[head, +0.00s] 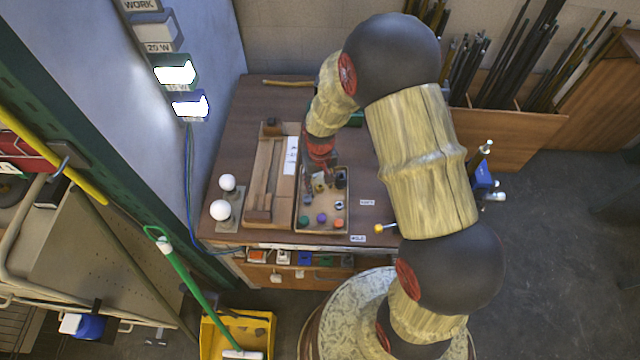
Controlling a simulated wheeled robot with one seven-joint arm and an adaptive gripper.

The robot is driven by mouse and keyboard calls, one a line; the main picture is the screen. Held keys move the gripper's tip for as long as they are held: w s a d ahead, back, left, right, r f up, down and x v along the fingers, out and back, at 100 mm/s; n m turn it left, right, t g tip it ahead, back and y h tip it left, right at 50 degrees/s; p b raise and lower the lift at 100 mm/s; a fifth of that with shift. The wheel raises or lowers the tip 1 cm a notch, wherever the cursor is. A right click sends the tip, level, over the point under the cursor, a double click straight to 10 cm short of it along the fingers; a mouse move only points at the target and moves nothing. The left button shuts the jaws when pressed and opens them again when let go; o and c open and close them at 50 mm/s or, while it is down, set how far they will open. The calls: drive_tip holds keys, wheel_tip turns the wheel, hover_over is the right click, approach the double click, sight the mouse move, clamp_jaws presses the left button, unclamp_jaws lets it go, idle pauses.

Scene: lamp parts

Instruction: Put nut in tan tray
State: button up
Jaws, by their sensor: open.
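A tan tray (321,230) sits at the front right of the brown workbench and holds several small parts. Among them are a green, a purple and an orange piece, dark pieces and a small pale ring-like piece (339,205). I cannot tell which, if any, is the nut; the parts are too small. My gripper (309,187) points down over the left part of this tray, below the red wrist section. It is open, but its fingertips are small and partly lost against the tray and parts. I see nothing held between them.
A wooden fixture (262,205) with raised blocks stands left of the tray. Two white bulbs (221,210) stand on the bench's left edge. White label cards (367,202) lie right of the tray. A yellow bin (235,335) stands on the floor in front. My arm hides the bench's right side.

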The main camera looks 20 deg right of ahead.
wheel_tip(320, 180, up, 12)
idle(0.5)
drive_tip(key=s+r+t, duration=0.5)
drive_tip(key=s+r, duration=1.5)
drive_tip(key=r, duration=0.5)
drive_tip(key=shift+s+t, duration=0.15)
drive_tip(key=shift+t, duration=0.15)
